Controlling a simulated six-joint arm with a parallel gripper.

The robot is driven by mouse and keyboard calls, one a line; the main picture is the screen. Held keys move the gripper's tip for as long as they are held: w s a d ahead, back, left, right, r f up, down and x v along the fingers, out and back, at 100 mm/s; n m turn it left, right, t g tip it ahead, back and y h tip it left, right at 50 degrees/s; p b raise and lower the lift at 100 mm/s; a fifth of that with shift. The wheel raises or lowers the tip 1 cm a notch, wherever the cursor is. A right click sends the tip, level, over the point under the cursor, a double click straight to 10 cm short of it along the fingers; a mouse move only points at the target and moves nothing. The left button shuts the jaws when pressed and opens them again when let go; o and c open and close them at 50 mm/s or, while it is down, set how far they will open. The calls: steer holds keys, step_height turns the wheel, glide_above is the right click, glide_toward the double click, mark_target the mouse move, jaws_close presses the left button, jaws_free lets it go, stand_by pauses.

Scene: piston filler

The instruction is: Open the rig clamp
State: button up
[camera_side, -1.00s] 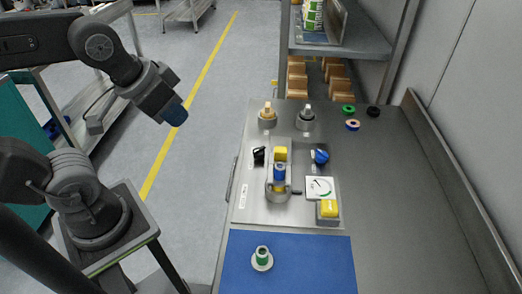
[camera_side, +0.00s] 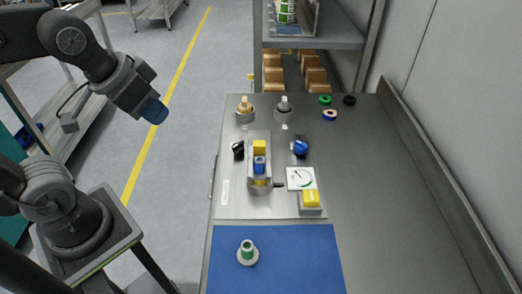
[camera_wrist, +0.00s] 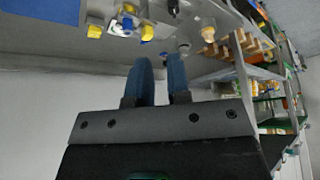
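The rig is a grey metal plate (camera_side: 235,205) on the bench, with a grey upright fixture near its middle. I cannot tell whether this clamp is open or shut. A blue piece (camera_side: 259,164) and yellow parts (camera_side: 260,147) sit in the fixture. My gripper (camera_side: 154,112) is in the air left of the bench, well away from the rig. In the wrist view its two blue fingers (camera_wrist: 161,68) stand apart with nothing between them.
A black knob (camera_side: 238,150), a blue knob (camera_side: 300,148), a gauge (camera_side: 300,179) and a yellow button box (camera_side: 311,199) surround the fixture. A blue mat (camera_side: 300,255) holds a white-and-green flanged part (camera_side: 247,252). The bench's right side (camera_side: 390,190) is clear.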

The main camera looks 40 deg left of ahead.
steer(key=o, duration=0.6)
steer(key=w+d+r+m+g, duration=0.1)
steer(key=w+m, duration=0.3)
steer(key=w, duration=0.5)
steer(key=shift+w+d+g, duration=0.3)
steer(key=shift+d+g, duration=0.25)
steer(key=shift+g, duration=0.25)
steer(key=m+g, duration=0.3)
steer(key=m, duration=0.2)
glide_above(259, 142)
step_height(259, 142, down, 5)
step_height(259, 142, down, 14)
steer(key=shift+d+f, duration=0.1)
steer(key=shift+c, duration=0.3)
jaws_close()
